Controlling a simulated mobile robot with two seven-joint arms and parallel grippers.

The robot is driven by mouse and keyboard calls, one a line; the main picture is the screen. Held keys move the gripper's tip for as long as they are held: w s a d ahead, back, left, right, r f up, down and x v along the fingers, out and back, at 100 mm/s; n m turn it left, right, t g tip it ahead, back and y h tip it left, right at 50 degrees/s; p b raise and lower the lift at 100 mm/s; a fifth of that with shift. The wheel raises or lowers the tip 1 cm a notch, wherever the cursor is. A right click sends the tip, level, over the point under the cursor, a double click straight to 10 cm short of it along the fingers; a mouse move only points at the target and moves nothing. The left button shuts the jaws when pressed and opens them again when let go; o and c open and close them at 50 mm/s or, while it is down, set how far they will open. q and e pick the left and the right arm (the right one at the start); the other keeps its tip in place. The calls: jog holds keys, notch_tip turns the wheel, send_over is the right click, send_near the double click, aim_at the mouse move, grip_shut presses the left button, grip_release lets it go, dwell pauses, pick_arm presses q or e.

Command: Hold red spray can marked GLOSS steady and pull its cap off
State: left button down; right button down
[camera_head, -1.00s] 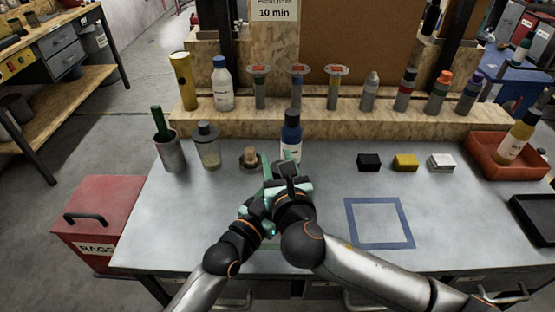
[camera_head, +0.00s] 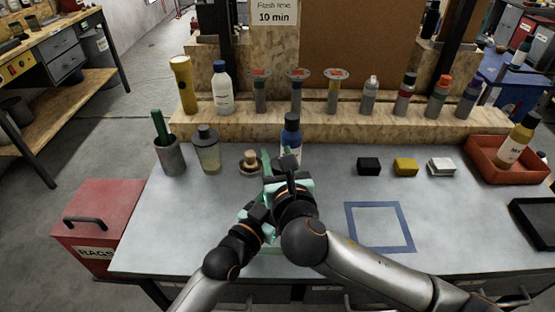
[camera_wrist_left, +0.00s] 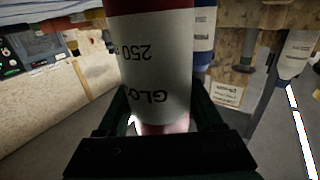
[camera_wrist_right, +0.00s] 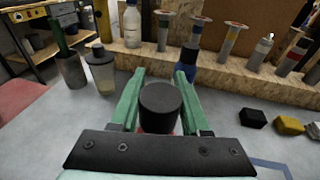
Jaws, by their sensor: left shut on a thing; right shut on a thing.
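The spray can (camera_wrist_left: 155,60), with a white label reading GLO and 250 and a red band, stands between the fingers of my left gripper (camera_wrist_left: 163,115), which is shut on it. The label appears upside down in the left wrist view. My right gripper (camera_wrist_right: 160,105) is shut on the black cap (camera_wrist_right: 161,98), with a bit of red showing just below it. I cannot tell whether cap and can are apart. In the head view my right gripper (camera_head: 283,178) hides most of the can and my left gripper.
A blue bottle (camera_head: 291,136) stands just behind my grippers. A clear dark-lidded bottle (camera_head: 206,150), a cup (camera_head: 169,156) and a small round wooden-topped item (camera_head: 250,160) are to the left. Several blocks, a blue square outline (camera_head: 380,248) and a red tray (camera_head: 481,165) are to the right.

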dwell(0.3)
pick_arm(q)
grip_release()
pick_arm(e)
notch_tip(320, 180, up, 4)
jog(key=shift+r, duration=0.1)
dwell(0.4)
pick_arm(q)
jog(key=v, duration=1.2)
pick_arm(e)
jog(key=shift+f, duration=0.3)
pick_arm(q)
jog(key=shift+s, duration=0.1)
pick_arm(e)
jog(key=shift+s, duration=0.1)
